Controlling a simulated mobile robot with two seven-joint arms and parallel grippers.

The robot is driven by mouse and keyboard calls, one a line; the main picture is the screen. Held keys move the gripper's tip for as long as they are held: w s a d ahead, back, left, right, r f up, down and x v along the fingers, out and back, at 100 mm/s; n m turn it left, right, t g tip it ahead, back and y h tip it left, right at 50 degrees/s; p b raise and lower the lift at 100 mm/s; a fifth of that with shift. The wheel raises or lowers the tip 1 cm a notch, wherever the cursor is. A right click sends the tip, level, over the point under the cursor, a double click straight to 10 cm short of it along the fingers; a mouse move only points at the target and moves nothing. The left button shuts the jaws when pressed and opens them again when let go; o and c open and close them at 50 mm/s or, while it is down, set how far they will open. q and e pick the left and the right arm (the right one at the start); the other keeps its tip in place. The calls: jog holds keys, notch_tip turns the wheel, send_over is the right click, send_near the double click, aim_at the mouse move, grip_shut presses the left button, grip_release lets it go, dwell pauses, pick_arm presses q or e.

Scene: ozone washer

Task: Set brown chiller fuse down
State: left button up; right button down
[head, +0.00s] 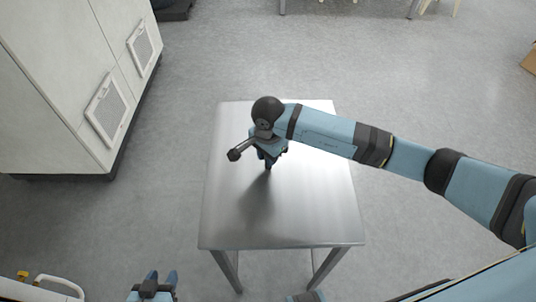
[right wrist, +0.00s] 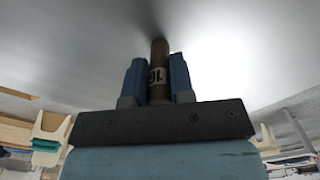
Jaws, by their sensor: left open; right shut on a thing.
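The brown chiller fuse (right wrist: 158,52) is a slim brown cylinder with a pale label bearing dark characters, partly cut off by a finger. My right gripper (right wrist: 158,78) is shut on it, with one blue finger on each side. In the head view, my right gripper (head: 268,158) points down over the middle of the metal table (head: 300,215). The fuse is mostly hidden there by the gripper, and I cannot tell whether its tip touches the table. My left gripper (head: 163,278) is open and empty at the bottom edge, left of the table.
The tabletop around my right gripper is bare, with a dark shadow in front of it. A white cabinet (head: 60,90) with vents stands at the left. A yellow and white object (head: 45,285) is at the bottom left. Grey floor surrounds the table.

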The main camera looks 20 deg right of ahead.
jog(key=c, duration=1)
grip_release()
jog(key=shift+f, duration=0.1)
jog(key=shift+r, duration=0.2)
notch_tip(320, 180, up, 12)
jog(key=shift+f+b, duration=0.1)
jog(key=shift+b, duration=0.3)
